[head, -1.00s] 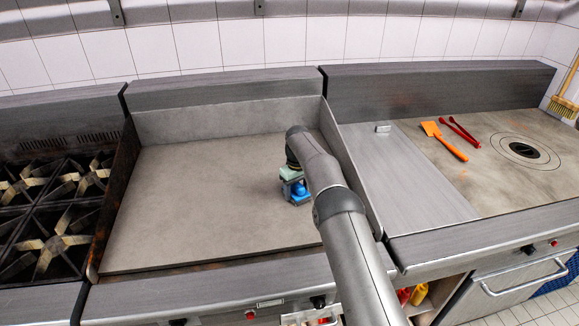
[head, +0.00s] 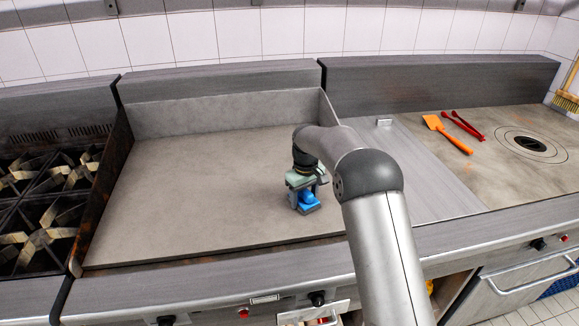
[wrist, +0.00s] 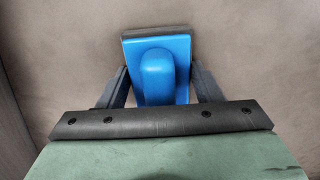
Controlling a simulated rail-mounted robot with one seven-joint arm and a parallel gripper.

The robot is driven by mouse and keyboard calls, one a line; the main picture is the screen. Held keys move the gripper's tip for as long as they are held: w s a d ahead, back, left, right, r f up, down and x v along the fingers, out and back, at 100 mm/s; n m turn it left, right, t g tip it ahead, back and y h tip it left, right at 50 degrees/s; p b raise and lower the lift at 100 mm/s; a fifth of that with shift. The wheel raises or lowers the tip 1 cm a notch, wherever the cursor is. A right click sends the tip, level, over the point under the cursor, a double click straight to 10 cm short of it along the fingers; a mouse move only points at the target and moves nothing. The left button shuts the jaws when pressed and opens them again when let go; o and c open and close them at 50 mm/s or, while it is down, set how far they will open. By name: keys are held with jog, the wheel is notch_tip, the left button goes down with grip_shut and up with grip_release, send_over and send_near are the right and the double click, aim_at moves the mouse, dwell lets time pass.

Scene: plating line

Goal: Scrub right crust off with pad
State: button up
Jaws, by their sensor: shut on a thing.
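The pad is a blue block with a raised handle and a grey underside. It shows in the head view (head: 307,203) on or just above the right part of the flat griddle (head: 190,195), towards its front. My gripper (head: 304,187) points down and is shut on the pad's blue handle. In the wrist view its two dark fingers flank the handle of the pad (wrist: 156,72), with plain brownish-grey griddle surface around it. I cannot make out a distinct crust patch; my arm hides the griddle's right front corner.
The griddle has raised back and side walls. A burner range (head: 45,215) stands at left. On the right counter lie an orange spatula (head: 447,133) and red tongs (head: 463,126), beside a round burner plate (head: 530,145). The griddle's left and middle are clear.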

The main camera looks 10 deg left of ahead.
aim_at(308, 207)
jog(key=s+b, duration=0.1)
jog(key=s, duration=0.1)
jog(key=s+d+b, duration=0.1)
jog(key=shift+s+d+f, duration=0.15)
jog(key=shift+s+f, duration=0.05)
jog(key=shift+s, duration=0.2)
jog(key=shift+w+r+p, duration=0.15)
jog(key=shift+r+p, duration=2.45)
jog(key=shift+r, duration=1.75)
